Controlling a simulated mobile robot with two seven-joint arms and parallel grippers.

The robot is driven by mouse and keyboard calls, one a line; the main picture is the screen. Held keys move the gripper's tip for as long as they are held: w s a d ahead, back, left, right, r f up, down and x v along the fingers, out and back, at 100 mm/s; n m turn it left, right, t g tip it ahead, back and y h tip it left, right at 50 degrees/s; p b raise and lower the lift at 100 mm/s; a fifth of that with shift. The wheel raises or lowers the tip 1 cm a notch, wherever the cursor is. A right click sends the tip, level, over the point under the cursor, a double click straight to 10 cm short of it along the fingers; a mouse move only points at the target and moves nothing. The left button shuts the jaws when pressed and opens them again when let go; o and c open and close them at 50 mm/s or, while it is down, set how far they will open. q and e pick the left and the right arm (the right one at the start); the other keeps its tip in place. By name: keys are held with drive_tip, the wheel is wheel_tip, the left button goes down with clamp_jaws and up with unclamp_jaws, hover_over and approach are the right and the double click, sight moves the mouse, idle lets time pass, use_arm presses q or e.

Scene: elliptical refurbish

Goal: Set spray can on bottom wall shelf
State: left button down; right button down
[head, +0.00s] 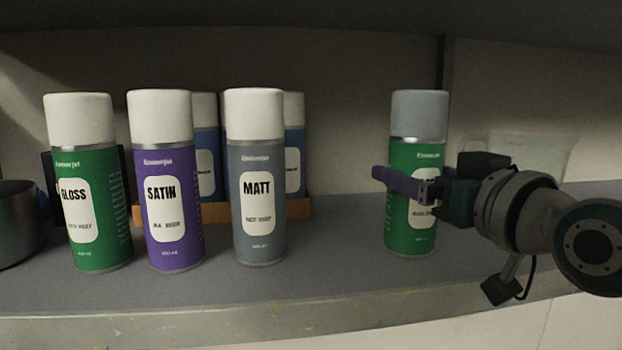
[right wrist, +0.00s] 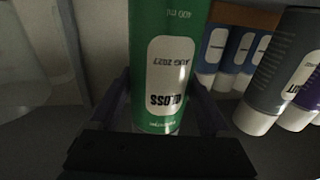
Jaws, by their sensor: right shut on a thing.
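A green spray can (head: 424,240) with a grey cap stands upright at the right on the grey shelf (head: 330,240). Its base is at or very close to the shelf surface; I cannot tell whether it touches. My right gripper (head: 398,184) comes in from the right and is shut on this can around its middle. One finger crosses the can's front and the other is hidden behind it. In the right wrist view the can (right wrist: 163,60) appears upside down between both fingers, its GLOSS label showing. My left gripper is not in view.
Green (head: 98,245), purple (head: 172,250) and grey (head: 258,248) spray cans stand in a row at the left. Blue cans (head: 206,150) sit behind them in an orange tray (head: 300,209). A clear container (head: 545,150) is behind my right arm. The shelf between the grey can and the held can is clear.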

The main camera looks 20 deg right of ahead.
drive_tip(key=shift+r, duration=0.1)
unclamp_jaws()
